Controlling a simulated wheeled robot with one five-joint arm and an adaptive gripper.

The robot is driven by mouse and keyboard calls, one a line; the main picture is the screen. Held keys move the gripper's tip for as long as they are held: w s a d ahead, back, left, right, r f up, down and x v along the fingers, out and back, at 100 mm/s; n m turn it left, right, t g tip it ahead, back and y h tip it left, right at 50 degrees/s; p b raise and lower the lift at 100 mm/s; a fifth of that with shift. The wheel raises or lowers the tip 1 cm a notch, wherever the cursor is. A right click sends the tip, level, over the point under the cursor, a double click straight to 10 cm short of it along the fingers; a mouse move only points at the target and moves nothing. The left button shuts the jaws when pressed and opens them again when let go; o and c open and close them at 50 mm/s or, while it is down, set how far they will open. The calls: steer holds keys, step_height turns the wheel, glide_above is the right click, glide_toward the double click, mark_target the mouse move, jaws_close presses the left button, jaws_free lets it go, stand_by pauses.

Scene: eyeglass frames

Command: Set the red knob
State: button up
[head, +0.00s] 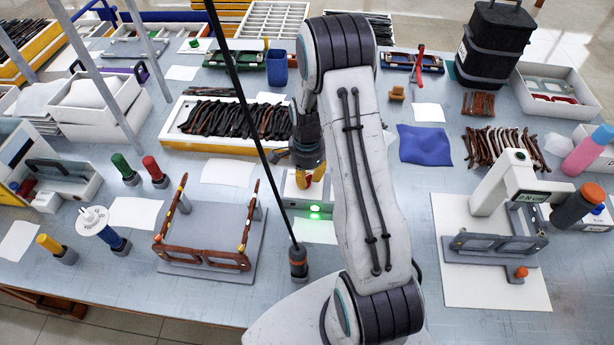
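A small orange-red knob (521,273) stands at the front of the white measuring device (503,190) on the right, just in front of a dark eyeglass frame (492,243). A red-topped upright handle (152,168) stands in a dark base at left, beside a green-topped one (122,165). I cannot tell which of the two is the task's red knob. My gripper (310,177) is at the table's middle, over a small pale box with a lit green light (315,208).
A brown eyeglass frame (205,258) rests on a grey fixture at left centre. A blue cloth (425,144) lies right of my arm. Trays and bins line the back.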

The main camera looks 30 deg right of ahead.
jaws_close()
steer(key=shift+f+n+b, duration=0.1)
steer(key=shift+n+b, duration=0.2)
steer(key=n+b, duration=0.2)
steer(key=n, duration=0.1)
steer(key=shift+w+n+b, duration=0.15)
steer(key=shift+n+b, duration=0.15)
steer(key=shift+n, duration=0.1)
steer(key=n+b, duration=0.2)
steer(key=n, duration=0.3)
steer(key=shift+w, duration=0.15)
steer(key=shift+n, duration=0.3)
steer(key=o, duration=0.6)
jaws_free()
steer(key=shift+c, duration=0.2)
